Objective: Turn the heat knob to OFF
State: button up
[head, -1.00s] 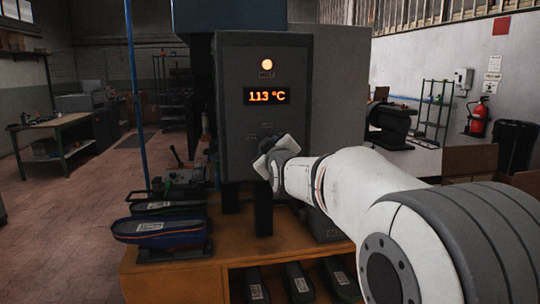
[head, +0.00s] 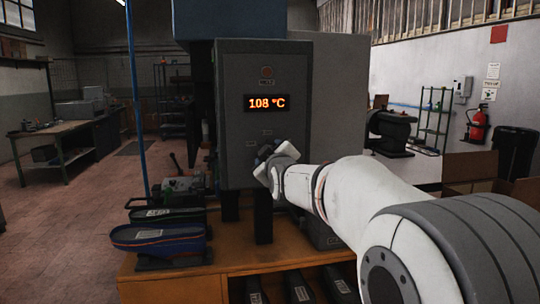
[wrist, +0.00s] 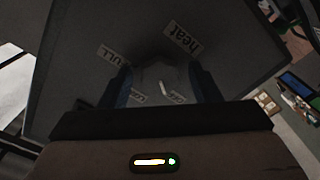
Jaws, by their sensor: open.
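The grey control panel (head: 230,110) of the press carries an orange display (head: 267,103) reading 108 °C and an unlit round lamp (head: 266,72) above it. My gripper (wrist: 162,88) is open at the lower part of the panel, its dark fingers on either side of the knob area. The heat knob is too dark to make out clearly; a small pale mark (wrist: 165,87) shows between the fingers. In the head view my wrist hides the knob.
The press stands on an orange bench (head: 190,278). A blue shoe form (head: 160,236) lies on a stand at its left front, with dark shoe forms (head: 298,286) on the shelf below. A cardboard box (head: 470,172) is at the right.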

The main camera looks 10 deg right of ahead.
jog(key=shift+s, duration=0.1)
jog(key=s+b, duration=0.1)
jog(key=s, duration=0.6)
jog(key=shift+s, duration=0.3)
